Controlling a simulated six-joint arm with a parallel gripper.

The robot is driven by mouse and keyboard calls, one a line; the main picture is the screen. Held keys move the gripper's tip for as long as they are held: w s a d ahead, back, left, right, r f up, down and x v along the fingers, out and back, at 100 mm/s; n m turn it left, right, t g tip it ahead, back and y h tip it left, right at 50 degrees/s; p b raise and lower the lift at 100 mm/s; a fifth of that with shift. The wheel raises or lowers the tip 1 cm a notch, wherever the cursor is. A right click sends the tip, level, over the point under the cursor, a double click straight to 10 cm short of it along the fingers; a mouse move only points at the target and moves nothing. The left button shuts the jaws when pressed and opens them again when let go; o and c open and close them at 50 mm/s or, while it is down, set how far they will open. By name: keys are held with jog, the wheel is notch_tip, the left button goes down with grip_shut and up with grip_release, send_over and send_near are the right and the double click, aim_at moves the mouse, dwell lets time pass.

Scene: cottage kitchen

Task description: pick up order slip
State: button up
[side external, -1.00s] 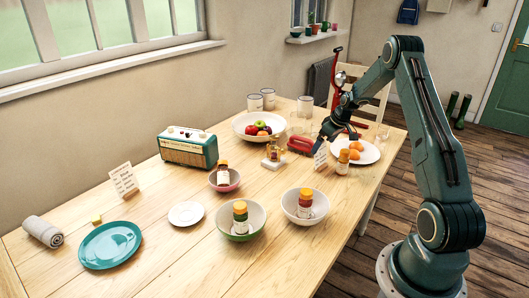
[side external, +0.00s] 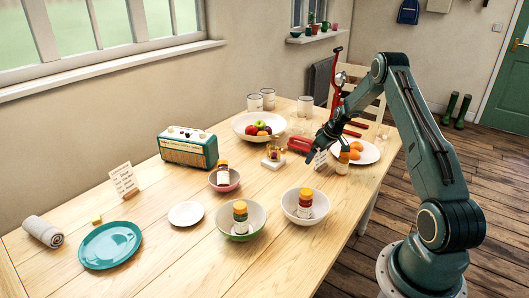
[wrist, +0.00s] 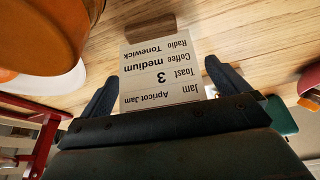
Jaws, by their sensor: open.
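The order slip (side external: 321,159) is a small white printed card standing upright near the right side of the table. In the wrist view the slip (wrist: 160,73) shows upside down, with lines for radio, coffee, toast and jam. A wooden block shows at its far edge. My gripper (side external: 313,157) is low over the table at the slip. In the wrist view my open gripper (wrist: 162,75) has one finger on each side of the card, with gaps visible. The lower end of the slip is hidden behind the gripper body.
A jar with an orange lid (side external: 343,162) stands close right of the slip, before a white plate (side external: 371,153) with oranges. A red object (side external: 299,144) and a small gold-topped item (side external: 273,156) are to its left. Bowls holding jars (side external: 304,206) stand in front. Another card (side external: 123,181) stands far left.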

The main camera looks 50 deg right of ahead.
dwell(0.5)
jog(key=c, duration=1)
jog(key=shift+r, duration=0.15)
notch_tip(320, 180, up, 20)
jog(key=shift+f, duration=0.2)
dwell(0.4)
